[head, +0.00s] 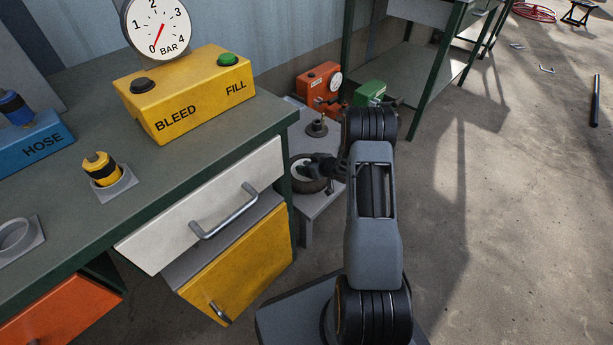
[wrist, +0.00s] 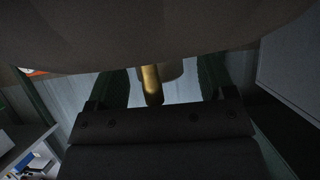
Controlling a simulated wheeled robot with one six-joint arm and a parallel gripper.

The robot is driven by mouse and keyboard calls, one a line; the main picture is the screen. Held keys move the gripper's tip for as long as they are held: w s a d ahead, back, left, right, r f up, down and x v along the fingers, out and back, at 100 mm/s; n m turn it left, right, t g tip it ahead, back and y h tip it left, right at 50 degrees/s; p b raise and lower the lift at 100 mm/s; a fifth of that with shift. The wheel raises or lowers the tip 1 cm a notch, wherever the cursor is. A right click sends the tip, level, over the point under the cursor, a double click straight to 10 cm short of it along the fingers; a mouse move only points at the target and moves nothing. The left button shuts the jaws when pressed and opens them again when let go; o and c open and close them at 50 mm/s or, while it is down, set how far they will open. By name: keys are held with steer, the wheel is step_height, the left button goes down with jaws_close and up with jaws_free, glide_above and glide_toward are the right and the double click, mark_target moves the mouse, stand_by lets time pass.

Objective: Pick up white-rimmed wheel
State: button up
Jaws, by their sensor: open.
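The white-rimmed wheel (head: 309,187) has a dark tyre and lies on a low grey bench to the right of the workbench. My gripper (head: 308,165) is at the wheel and hides part of its rim. In the wrist view, a large dark curved surface, which looks like the tyre (wrist: 160,45), fills the top of the picture. My open gripper (wrist: 163,78) shows two dark green fingers apart below it. A brass stem (wrist: 152,85) shows between them, and I cannot tell whether they touch anything.
The low bench (head: 318,206) also holds a dark flanged part (head: 317,127), an orange gauge box (head: 318,88) and a green device (head: 370,93) behind. The workbench with its white drawer (head: 205,205) stands close on the left. Open floor (head: 530,200) lies right.

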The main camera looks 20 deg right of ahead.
steer(key=shift+w+a+f, duration=0.1)
steer(key=shift+w, duration=0.05)
steer(key=shift+c, duration=0.2)
jaws_close()
stand_by(0.5)
steer(key=shift+w+r, duration=0.15)
steer(key=shift+r, duration=0.1)
